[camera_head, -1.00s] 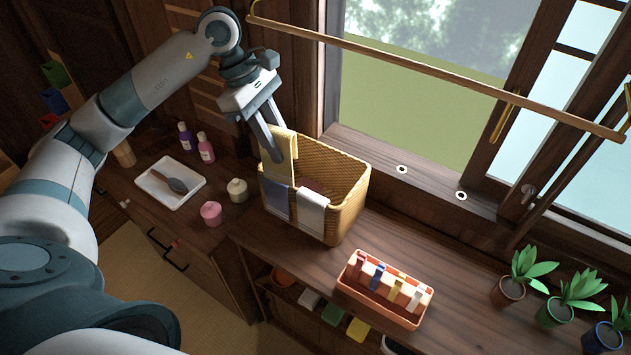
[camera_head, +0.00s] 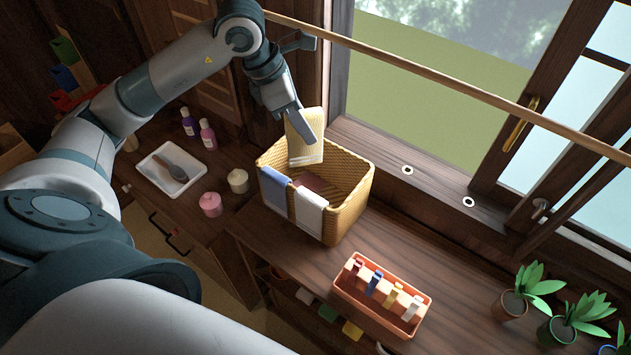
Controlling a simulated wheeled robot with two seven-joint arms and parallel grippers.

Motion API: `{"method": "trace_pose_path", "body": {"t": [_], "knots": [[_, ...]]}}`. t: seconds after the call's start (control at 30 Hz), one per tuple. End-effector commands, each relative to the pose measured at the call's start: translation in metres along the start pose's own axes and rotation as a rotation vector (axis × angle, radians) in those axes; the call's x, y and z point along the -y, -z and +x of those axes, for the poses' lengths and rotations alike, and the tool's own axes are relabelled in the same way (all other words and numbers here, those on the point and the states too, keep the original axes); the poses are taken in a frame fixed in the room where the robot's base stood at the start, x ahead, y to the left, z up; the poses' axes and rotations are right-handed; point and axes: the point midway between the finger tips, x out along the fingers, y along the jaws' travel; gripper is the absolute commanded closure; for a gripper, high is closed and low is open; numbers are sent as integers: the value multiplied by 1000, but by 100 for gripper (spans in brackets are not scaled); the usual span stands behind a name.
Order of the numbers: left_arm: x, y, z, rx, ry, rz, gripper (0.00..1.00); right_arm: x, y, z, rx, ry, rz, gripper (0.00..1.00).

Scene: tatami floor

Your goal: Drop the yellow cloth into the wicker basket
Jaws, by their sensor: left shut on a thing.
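The yellow cloth (camera_head: 303,150) hangs from my left gripper (camera_head: 309,136), which is shut on it. The cloth hangs above the back left part of the wicker basket (camera_head: 349,211), with its lower end at about the height of the basket's far rim in the picture. I cannot tell whether it touches the rim. The basket stands on the wooden counter. A blue cloth (camera_head: 275,189) and a white cloth (camera_head: 309,211) hang over its front rim. Something pinkish lies inside the basket. My right gripper is not in view.
A wooden rail (camera_head: 440,82) runs across above the counter by the window. An orange box (camera_head: 379,314) with coloured pegs stands in front of the basket. A white tray (camera_head: 160,179), jars and bottles are at left. Potted plants (camera_head: 516,303) stand at right.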

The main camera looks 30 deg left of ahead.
Motion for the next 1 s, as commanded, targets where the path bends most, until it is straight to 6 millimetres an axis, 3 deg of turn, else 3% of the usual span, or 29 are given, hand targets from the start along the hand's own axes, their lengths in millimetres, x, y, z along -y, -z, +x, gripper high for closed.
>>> {"method": "trace_pose_path", "body": {"t": [0.3,0.67,1.0], "knots": [[0,-1,-10,4,-46,-108,99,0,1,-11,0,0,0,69],[-2,-3,-13,13,-55,-117,99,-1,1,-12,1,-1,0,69],[-2,2,-1,13,-54,-118,99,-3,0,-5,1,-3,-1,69]]}}
